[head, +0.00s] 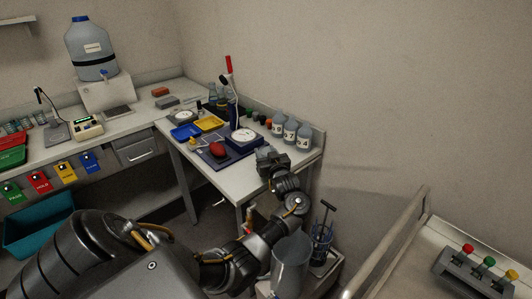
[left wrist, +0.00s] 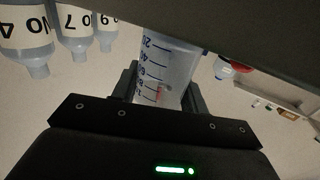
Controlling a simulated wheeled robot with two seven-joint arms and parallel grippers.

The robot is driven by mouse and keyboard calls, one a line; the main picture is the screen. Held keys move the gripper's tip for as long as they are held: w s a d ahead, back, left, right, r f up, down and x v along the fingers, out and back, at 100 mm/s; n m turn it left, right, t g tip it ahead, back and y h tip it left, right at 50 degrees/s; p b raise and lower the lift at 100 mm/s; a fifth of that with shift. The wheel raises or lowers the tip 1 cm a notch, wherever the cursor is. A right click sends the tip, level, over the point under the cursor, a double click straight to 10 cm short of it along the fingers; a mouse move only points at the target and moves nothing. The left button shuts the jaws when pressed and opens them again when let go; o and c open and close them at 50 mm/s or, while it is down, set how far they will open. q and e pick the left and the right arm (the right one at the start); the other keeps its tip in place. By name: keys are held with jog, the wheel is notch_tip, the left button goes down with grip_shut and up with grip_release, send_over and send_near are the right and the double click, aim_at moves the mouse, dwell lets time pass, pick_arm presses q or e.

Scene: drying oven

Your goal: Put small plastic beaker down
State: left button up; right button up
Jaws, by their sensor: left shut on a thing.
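The small plastic beaker (left wrist: 165,70) is clear with blue graduation marks. In the left wrist view it sits between the two fingers of my left gripper (left wrist: 163,92), which is shut on it. A dark slab across the top of that view hides one end of the beaker. In the head view my left gripper (head: 271,158) is at the right part of the side table (head: 232,176), in front of the labelled bottles. The beaker cannot be made out there, and I cannot tell whether it touches the table. My right gripper is not in view.
Several labelled bottles (head: 290,131) stand behind my gripper, also in the left wrist view (left wrist: 75,30). A grey bin (head: 290,265) stands below.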

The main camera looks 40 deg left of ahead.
pick_arm(q)
jog(key=shift+f, duration=0.15)
jog(key=o, duration=0.6)
jog(key=shift+f, duration=0.1)
jog(key=o, duration=0.4)
jog(key=shift+r, duration=0.35)
jog(key=v, duration=1.2)
jog(key=shift+f+b, duration=0.15)
jog(key=shift+b, duration=0.25)
